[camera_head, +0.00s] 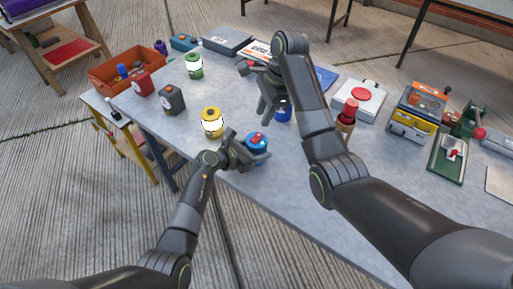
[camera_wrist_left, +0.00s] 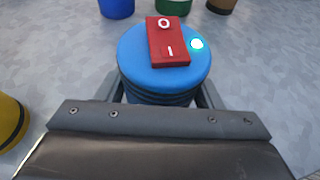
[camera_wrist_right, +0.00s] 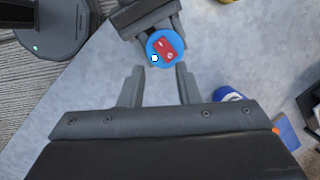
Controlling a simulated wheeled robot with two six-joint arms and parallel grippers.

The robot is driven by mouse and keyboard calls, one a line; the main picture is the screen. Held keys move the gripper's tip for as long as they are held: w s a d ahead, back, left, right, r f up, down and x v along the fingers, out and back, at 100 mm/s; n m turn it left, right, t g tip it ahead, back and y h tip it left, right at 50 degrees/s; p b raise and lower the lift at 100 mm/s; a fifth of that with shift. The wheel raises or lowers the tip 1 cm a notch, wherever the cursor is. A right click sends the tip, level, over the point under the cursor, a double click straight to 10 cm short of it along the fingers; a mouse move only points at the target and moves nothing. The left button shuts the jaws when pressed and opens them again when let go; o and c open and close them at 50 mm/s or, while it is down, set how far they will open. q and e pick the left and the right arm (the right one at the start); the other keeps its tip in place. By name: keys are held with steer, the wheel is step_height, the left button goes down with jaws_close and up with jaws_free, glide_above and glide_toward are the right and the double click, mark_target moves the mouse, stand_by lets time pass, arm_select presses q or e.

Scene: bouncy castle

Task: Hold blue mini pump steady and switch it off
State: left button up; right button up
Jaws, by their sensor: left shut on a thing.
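The blue mini pump (camera_head: 257,148) stands upright near the table's front edge, with a red rocker switch (camera_wrist_left: 168,42) marked O and I on its round top. A small light (camera_wrist_left: 197,44) glows pale cyan beside the switch. My left gripper (camera_head: 244,153) is shut around the pump's ribbed body; its fingers show on both sides in the left wrist view. My right gripper (camera_head: 262,92) is raised above the table, behind the pump in the head view. In the right wrist view its fingers (camera_wrist_right: 158,88) are apart and empty, with the pump top (camera_wrist_right: 165,48) beyond them.
A yellow canister (camera_head: 212,122) stands left of the pump, and a blue can (camera_head: 283,110) stands behind it, beside my right arm. A dark grey can (camera_head: 172,99), red can (camera_head: 142,83) and orange bin (camera_head: 127,68) are at the left. Table right of the pump is clear.

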steer(key=shift+f+n, duration=0.3)
steer(key=shift+n, duration=0.1)
steer(key=c, duration=0.5)
steer(key=shift+d+f+n+t+y, duration=0.1)
steer(key=shift+f+n+t+y, duration=0.2)
steer(key=shift+n+y, duration=0.15)
jaws_close()
steer(key=f+n, duration=0.1)
steer(key=n, duration=0.1)
steer(key=f+n+t+y, duration=0.1)
steer(key=n, duration=0.1)
steer(key=shift+d+y, duration=0.2)
steer(key=shift+y, duration=0.05)
steer(key=s+d+n+t+y, duration=0.6)
steer(key=n+t, duration=0.2)
steer(key=n, duration=1.2)
steer(key=shift+s+d+r+t, duration=0.2)
steer(key=shift+s+d+t, duration=0.1)
steer(key=shift+d, duration=0.1)
